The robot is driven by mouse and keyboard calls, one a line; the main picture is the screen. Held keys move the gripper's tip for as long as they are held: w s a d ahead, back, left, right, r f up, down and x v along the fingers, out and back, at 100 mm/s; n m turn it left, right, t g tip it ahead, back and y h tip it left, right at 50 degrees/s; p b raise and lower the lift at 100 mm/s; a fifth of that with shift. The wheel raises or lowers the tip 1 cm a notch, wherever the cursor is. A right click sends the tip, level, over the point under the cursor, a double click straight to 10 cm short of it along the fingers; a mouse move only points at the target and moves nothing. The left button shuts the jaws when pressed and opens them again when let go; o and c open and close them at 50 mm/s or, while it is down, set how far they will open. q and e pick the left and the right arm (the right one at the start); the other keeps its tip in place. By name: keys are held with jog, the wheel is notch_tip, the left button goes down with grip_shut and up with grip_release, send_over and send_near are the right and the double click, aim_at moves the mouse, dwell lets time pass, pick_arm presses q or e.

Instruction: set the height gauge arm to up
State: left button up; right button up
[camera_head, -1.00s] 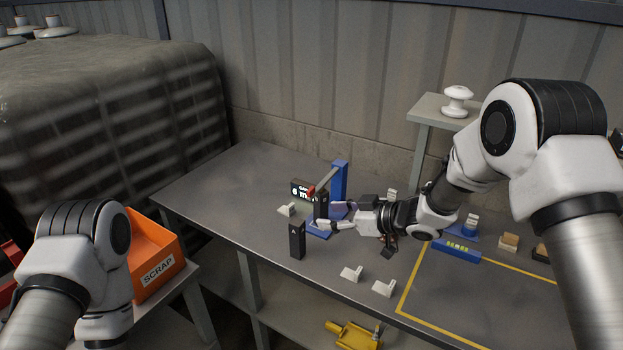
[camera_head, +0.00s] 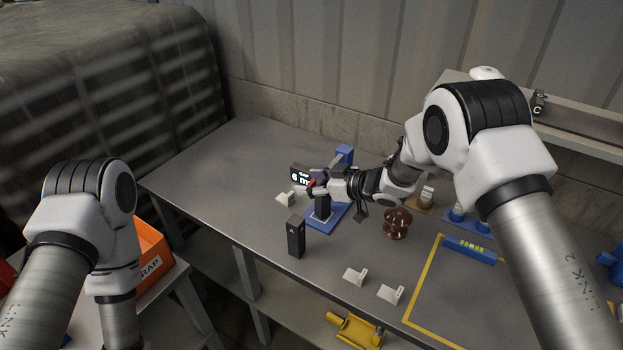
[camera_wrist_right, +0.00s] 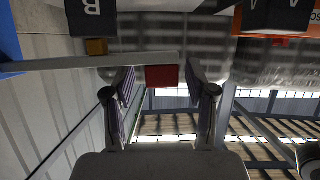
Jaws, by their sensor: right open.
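The height gauge has a blue base (camera_head: 314,222) and a blue post (camera_head: 345,154) on the table. Its grey arm (camera_wrist_right: 60,64) crosses from the left in the right wrist view and ends in a red tip (camera_wrist_right: 161,76). My right gripper (camera_head: 318,183) is open at the arm's end, with the red tip showing between its fingers (camera_wrist_right: 160,95). I cannot tell whether they touch it. In the head view the gripper hides much of the gauge arm. My left arm shows at the left, but its gripper is out of view.
A black block (camera_head: 296,238) marked A stands in front of the gauge; another (camera_head: 323,206) stands at its base. A display (camera_head: 299,174) is behind. White pieces (camera_head: 355,276) lie near the front edge. A brown insulator (camera_head: 397,223) stands to the right. An orange scrap bin (camera_head: 150,252) is at left.

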jog(key=shift+s+r, duration=0.1)
jog(key=shift+s, duration=0.1)
jog(key=c, duration=0.3)
grip_shut()
jog(key=shift+r+p, duration=0.75)
jog(key=shift+p, duration=0.1)
jog(key=r+m+p, duration=0.1)
jog(key=r+p, duration=0.1)
jog(key=w+d+r+m+g+y+p, duration=0.1)
jog(key=r+p, duration=0.1)
jog(key=w+r+m+p, duration=0.1)
jog(key=r+p, duration=0.1)
jog(key=shift+d+g, duration=0.25)
jog(key=shift+g, duration=0.15)
jog(key=shift+w+d+r+m+g+y+p, duration=0.15)
jog(key=shift+w+d+r+m+y+p, duration=0.15)
jog(key=shift+r+m, duration=0.2)
jog(key=shift+w+d+r+m+g+y+p, duration=0.2)
jog(key=shift+w+r+m+y, duration=0.1)
jog(key=shift+w+r+m, duration=0.15)
